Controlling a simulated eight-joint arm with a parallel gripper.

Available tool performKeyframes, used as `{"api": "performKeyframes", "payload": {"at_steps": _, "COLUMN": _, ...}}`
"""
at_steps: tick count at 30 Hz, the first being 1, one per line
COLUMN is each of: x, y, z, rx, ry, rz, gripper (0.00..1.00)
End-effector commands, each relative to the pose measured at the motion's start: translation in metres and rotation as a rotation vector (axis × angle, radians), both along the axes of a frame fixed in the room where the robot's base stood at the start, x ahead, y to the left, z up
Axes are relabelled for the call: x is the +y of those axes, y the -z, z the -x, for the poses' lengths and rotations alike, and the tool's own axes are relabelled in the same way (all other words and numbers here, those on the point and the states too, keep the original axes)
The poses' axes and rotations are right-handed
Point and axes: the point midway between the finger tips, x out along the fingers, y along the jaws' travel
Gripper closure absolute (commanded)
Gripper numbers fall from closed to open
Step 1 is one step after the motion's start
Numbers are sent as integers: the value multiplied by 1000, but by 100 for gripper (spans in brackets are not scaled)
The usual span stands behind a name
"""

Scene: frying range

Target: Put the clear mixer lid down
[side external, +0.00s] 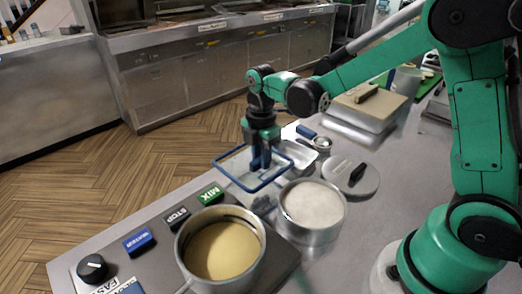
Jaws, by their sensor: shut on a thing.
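The clear mixer lid (232,166) is a see-through square pane with a blue rim. My gripper (261,160) points down and is shut on it, near the middle of the lid. The lid shows just behind and left of the white-filled pot, over the counter's far edge. I cannot tell whether it touches the counter or hangs above it. The exact grip point is hard to see.
A pot of tan batter (222,250) stands at the front, with a pot of white powder (312,203) right of it. A round lid with a black handle (352,177) lies further right. Buttons and a black knob (92,267) line the counter's left edge.

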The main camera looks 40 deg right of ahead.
Motion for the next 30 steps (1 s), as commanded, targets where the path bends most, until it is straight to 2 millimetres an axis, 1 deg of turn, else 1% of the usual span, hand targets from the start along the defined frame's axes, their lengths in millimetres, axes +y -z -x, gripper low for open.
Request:
{"api": "performKeyframes", "payload": {"at_steps": 9, "x": 0, "y": 36, "z": 0, "rx": 0, "ry": 0, "rz": 0, "gripper": 100}}
{"api": "performKeyframes", "payload": {"at_steps": 21, "x": 0, "y": 41, "z": 0, "rx": 0, "ry": 0, "rz": 0, "gripper": 100}}
{"api": "performKeyframes", "payload": {"at_steps": 22, "x": 0, "y": 40, "z": 0, "rx": 0, "ry": 0, "rz": 0, "gripper": 71}}
{"api": "performKeyframes", "payload": {"at_steps": 23, "x": 0, "y": 40, "z": 0, "rx": 0, "ry": 0, "rz": 0, "gripper": 62}}
{"api": "performKeyframes", "payload": {"at_steps": 24, "x": 0, "y": 40, "z": 0, "rx": 0, "ry": 0, "rz": 0, "gripper": 51}}
{"api": "performKeyframes", "payload": {"at_steps": 25, "x": 0, "y": 40, "z": 0, "rx": 0, "ry": 0, "rz": 0, "gripper": 48}}
{"api": "performKeyframes", "payload": {"at_steps": 30, "x": 0, "y": 40, "z": 0, "rx": 0, "ry": 0, "rz": 0, "gripper": 48}}
